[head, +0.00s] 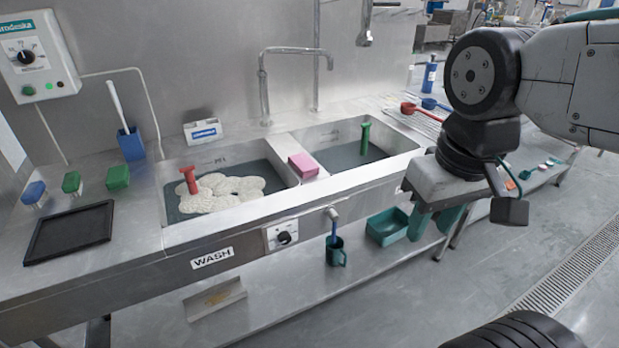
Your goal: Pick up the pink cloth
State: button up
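The pink cloth (303,165) is a small folded block. It lies on the steel divider between the two sink basins, near the middle of the head view. My gripper (434,230) hangs to the right of the cloth, in front of the right basin's right end. It points down, with its teal-grey fingers apart and nothing between them. The cloth is in full view and apart from the gripper.
The left basin (179,214) holds foamy water and a red-handled tool (190,180). The right basin (335,134) holds water and a green-handled tool (365,138). A faucet (265,90) rises behind the divider. A teal tub (388,227) and mug (337,256) stand on the lower shelf.

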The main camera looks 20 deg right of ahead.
aim_at(304, 168)
jog(key=z, duration=0.65)
jog(key=i, duration=1.1)
jog(key=u, duration=0.45)
